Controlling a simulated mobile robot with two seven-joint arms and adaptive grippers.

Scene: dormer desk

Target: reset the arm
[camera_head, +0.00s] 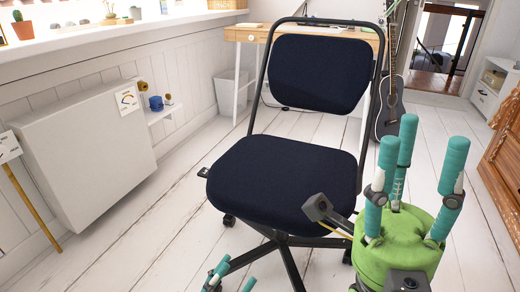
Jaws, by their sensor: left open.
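My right gripper (420,165) is large in the lower right of the head view, with a green body and teal fingers pointing up. Its fingers stand apart with nothing between them, so it looks open and empty. It appears in front of the right side of a dark blue office chair (285,180); I cannot tell the exact gap. My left gripper (234,276) shows only as teal fingertips at the bottom edge, in front of the chair's base. It is open; its body is cut off by the frame.
A wooden desk (246,36) stands behind the chair, with a guitar (388,108) to its right. A white panel (85,155) is against the left wall. A wooden cabinet (505,155) stands at the right edge. White floor (150,235) is clear left of the chair.

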